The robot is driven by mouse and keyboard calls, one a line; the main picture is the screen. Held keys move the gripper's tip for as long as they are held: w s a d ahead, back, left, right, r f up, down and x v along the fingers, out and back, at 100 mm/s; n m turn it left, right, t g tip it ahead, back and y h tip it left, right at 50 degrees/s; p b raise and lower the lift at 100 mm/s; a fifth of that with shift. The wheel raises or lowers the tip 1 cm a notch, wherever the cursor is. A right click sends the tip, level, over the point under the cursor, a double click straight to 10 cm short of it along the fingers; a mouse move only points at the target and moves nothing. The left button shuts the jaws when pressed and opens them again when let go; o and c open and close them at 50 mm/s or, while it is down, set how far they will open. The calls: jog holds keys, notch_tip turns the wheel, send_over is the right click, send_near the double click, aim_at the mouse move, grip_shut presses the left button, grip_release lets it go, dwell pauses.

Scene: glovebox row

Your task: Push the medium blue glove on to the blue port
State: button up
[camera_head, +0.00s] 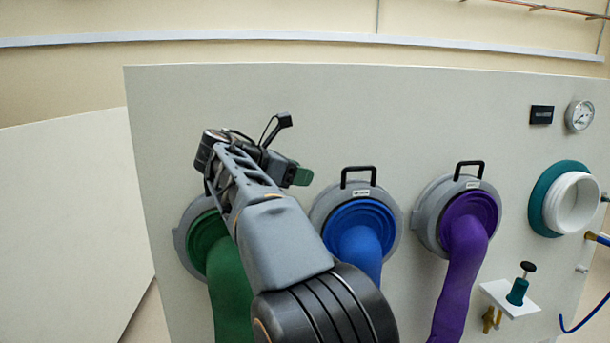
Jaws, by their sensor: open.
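The blue glove (362,246) hangs down from the middle port, its wide round cuff at the port face. The grey ring of the blue port (322,208) surrounds the cuff and has a black handle on top. I cannot tell how deep the cuff sits on the port. My gripper (299,174) is open, up and left of the blue port, in front of the panel between the green and blue ports. Its green tip points right, apart from the blue glove. My arm hides part of the green port and the lower left of the blue glove.
A green glove (229,290) hangs at left and a purple glove (462,265) at right. Further right are a white and teal round port (574,204), a gauge (579,115) and a small shelf (510,308) with a valve.

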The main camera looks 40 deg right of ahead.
aim_at(345, 174)
jog(key=shift+g, duration=0.3)
jog(key=x, duration=0.8)
jog(key=r+p+x, duration=0.1)
jog(key=x, duration=0.3)
jog(key=shift+s+d, duration=0.1)
jog(key=shift+d, duration=0.3)
jog(key=shift+x, duration=0.85)
grip_shut()
jog(key=shift+r, duration=0.1)
